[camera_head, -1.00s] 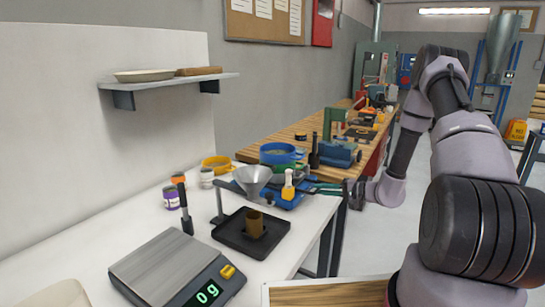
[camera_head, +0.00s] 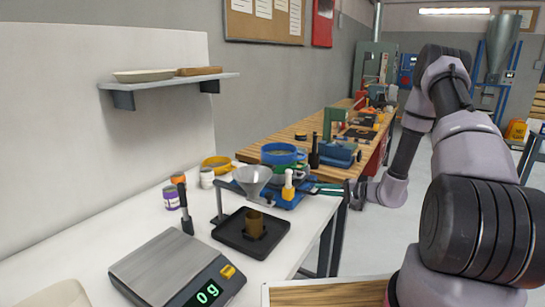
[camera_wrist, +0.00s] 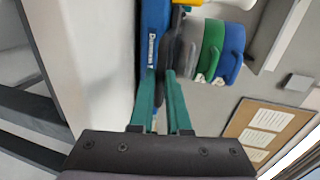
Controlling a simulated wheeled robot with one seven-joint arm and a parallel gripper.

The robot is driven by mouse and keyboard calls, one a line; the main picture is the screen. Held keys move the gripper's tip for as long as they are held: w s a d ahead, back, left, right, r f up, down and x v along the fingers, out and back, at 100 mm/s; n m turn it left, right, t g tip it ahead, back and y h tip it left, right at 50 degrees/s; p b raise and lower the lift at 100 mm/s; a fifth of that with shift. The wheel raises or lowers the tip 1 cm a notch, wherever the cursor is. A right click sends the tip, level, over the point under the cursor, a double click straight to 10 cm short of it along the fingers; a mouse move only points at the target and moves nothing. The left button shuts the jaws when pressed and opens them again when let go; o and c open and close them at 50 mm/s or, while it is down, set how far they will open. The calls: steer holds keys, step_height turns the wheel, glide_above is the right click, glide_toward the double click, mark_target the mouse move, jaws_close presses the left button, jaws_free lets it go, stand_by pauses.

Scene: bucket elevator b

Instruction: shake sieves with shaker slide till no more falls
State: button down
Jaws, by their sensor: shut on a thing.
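The sieve stack (camera_head: 283,154) stands on the blue shaker (camera_head: 290,201) at the far end of the white table, with a blue ring on top. In the wrist view the stack shows a blue ring (camera_wrist: 231,54), a green ring (camera_wrist: 209,50) and a grey part; the shaker's blue, labelled base (camera_wrist: 153,40) lies beside it. My gripper (camera_head: 318,188) reaches in from the right. Its green fingers (camera_wrist: 163,78) are shut on a dark grey part of the shaker slide (camera_wrist: 178,52), beside the stack; the exact grip is partly hidden. The sieves' contents cannot be made out.
A scale (camera_head: 172,268) reading 0 g is in front. A yellow ring (camera_head: 216,162) and small jars are at the left. A wooden bench (camera_head: 250,153) runs behind.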

steer(key=shift+s+d, duration=0.4)
steer(key=shift+d, duration=0.15)
steer(key=shift+r+x, duration=0.2)
steer(key=shift+x, duration=0.9)
steer(key=shift+r+x, duration=0.25)
steer(key=shift+x, duration=0.85)
steer(key=shift+c, duration=1)
jaws_free()
steer(key=shift+w, duration=0.1)
steer(key=shift+v, duration=3.5)
